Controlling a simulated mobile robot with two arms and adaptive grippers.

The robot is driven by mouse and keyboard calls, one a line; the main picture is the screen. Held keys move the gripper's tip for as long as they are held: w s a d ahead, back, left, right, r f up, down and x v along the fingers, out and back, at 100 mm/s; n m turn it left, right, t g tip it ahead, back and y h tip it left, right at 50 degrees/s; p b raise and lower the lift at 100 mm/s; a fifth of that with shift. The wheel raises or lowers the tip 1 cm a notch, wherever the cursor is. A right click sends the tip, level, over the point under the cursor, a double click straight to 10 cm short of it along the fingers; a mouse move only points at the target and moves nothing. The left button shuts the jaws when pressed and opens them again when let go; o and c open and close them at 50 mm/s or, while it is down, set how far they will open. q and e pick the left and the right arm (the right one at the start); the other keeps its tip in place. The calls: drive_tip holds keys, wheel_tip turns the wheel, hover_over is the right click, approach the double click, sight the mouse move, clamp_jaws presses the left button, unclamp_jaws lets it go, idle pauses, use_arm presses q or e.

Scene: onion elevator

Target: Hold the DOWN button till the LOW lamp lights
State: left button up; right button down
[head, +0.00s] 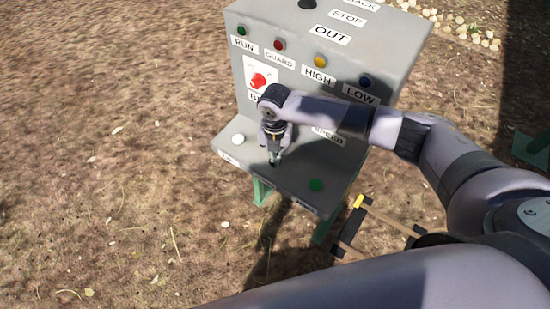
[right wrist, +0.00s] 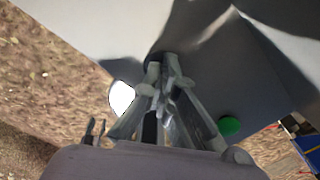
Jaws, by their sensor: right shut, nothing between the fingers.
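The grey control box (head: 240,75) has a sloping ledge with a white button (head: 238,138) at left and a green button (head: 316,185) at right. My right gripper (head: 274,162) is shut and empty, pointing down at the ledge between them. In the right wrist view its fingertips (right wrist: 165,62) meet in front of a dark round shape (right wrist: 153,59), probably a button; contact cannot be told. No DOWN label is readable. The LOW lamp (head: 365,80) is dark blue and looks unlit. My left gripper is out of view.
The green RUN lamp (head: 241,31), red GUARD lamp (head: 279,44) and yellow HIGH lamp (head: 320,61) sit on the upper face. A red knob (head: 258,80) is left of my wrist. Open dry ground (head: 100,180) lies left of the box.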

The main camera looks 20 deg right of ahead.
drive_tip(key=shift+r, duration=0.1)
wheel_tip(320, 180, up, 7)
drive_tip(key=p, duration=0.7)
idle(0.8)
